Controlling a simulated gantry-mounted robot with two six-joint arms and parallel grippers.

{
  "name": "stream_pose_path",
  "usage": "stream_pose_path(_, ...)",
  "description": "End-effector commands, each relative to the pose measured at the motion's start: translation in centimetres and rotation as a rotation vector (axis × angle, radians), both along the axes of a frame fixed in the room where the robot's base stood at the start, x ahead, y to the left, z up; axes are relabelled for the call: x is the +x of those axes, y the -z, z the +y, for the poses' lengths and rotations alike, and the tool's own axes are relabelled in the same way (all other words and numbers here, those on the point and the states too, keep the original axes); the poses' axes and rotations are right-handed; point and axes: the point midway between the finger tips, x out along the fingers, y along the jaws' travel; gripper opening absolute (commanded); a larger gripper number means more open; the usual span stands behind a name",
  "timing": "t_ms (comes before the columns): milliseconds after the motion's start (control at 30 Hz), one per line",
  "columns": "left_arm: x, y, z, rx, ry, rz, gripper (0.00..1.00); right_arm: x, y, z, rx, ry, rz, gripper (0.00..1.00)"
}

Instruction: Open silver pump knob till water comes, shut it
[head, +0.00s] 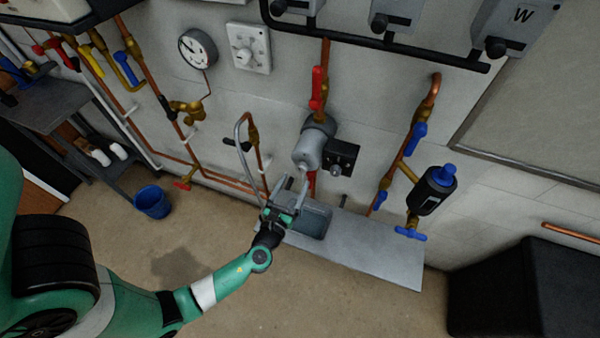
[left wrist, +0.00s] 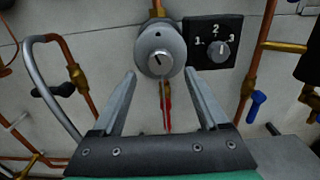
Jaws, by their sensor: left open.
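The silver pump (head: 318,138) is a grey cylinder on a copper pipe on the wall, above the sink. It also shows in the left wrist view (left wrist: 145,40). Its round silver knob (left wrist: 159,63) faces me at the front, with a dark slanted mark on it. My left gripper (head: 294,184) is open and empty in front of and a little below the pump. In the left wrist view its fingertips (left wrist: 160,74) lie either side of the knob in the picture, apart from it. No water is visible. My right gripper is not in view.
A black box (left wrist: 202,58) with a dial marked 1, 2, 3 sits close right of the pump. A red-handled valve (head: 317,85) is above it. A curved grey pipe (head: 238,135) stands left. The sink counter (head: 375,250) is below; blue-handled valves (head: 418,137) are right.

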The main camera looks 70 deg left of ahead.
Motion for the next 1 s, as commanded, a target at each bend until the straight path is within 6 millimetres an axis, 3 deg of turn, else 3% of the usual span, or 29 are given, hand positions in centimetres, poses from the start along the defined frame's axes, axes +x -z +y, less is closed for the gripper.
stream_pose_path(233, 3.1, 0.0, 3.1, 0.0, -0.001, -0.001, 0.77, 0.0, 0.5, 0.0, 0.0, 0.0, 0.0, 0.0)
stream_pose_path(600, 3.6, 0.0, 3.7, -0.001, 0.001, 0.0, 0.75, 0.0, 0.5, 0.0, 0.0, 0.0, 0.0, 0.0)
stream_pose_path(1000, 3.6, 0.0, 3.7, -0.001, 0.001, -0.001, 0.03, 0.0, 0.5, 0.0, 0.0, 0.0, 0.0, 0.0)
